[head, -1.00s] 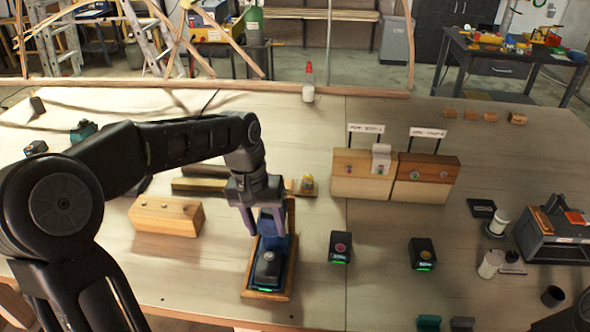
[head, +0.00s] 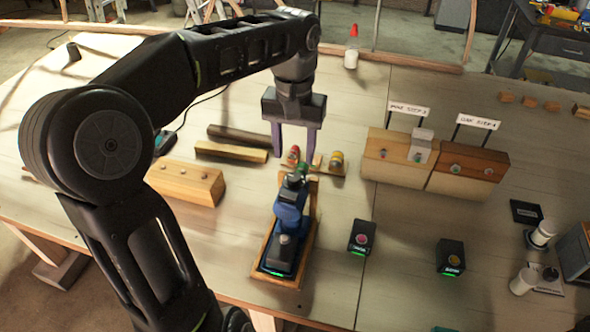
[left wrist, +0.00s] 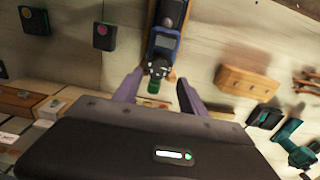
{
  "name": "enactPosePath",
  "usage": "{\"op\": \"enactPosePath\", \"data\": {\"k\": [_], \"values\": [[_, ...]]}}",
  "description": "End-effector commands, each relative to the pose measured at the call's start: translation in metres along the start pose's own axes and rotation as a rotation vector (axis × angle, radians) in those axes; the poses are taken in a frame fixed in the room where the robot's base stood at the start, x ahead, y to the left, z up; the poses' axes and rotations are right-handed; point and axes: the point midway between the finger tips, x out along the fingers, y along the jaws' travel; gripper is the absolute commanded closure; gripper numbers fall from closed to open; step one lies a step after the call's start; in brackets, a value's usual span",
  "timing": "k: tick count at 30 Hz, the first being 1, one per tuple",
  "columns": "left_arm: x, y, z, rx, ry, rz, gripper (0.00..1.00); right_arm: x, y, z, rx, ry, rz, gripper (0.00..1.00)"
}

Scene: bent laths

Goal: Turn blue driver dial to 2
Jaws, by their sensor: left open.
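The blue driver (head: 290,210) lies in a shallow wooden tray (head: 313,205), its dark base with a green light at the near end. Its dark dial (head: 293,180) is at the far end; in the left wrist view the dial (left wrist: 157,68) shows pale marks too small to read, with a green tip beside it. My left gripper (head: 294,152) is open and empty, pointing down near the dial end. In the left wrist view its fingers (left wrist: 158,90) stand on either side of the dial end, apart from it. My right gripper is out of view.
Two dark button boxes (head: 362,237) (head: 451,257) stand right of the tray. Wooden blocks with signs (head: 395,155) stand behind them. A wooden block (head: 186,183) and dark and light bars (head: 231,151) lie left. Small coloured items (head: 336,160) sit just beyond the tray.

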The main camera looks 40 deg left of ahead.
Motion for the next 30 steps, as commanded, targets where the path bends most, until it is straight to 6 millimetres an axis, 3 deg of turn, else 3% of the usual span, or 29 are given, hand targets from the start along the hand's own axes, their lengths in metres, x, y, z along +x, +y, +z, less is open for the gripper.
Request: {"op": "enactPosePath", "data": {"k": [2, 12, 22, 30], "values": [[0.016, -0.001, 0.001, -0.001, -0.004, -0.001, 0.51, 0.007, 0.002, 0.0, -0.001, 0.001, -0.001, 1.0], [0.058, -0.001, 0.001, 0.0, -0.003, -0.001, 0.51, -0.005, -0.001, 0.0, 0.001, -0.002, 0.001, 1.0], [0.063, 0.0, 0.0, 0.001, 0.0, 0.0, 0.51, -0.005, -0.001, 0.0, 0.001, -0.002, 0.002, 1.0], [0.063, 0.0, 0.0, 0.001, 0.0, 0.0, 0.72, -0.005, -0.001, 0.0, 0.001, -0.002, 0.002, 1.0]]}}
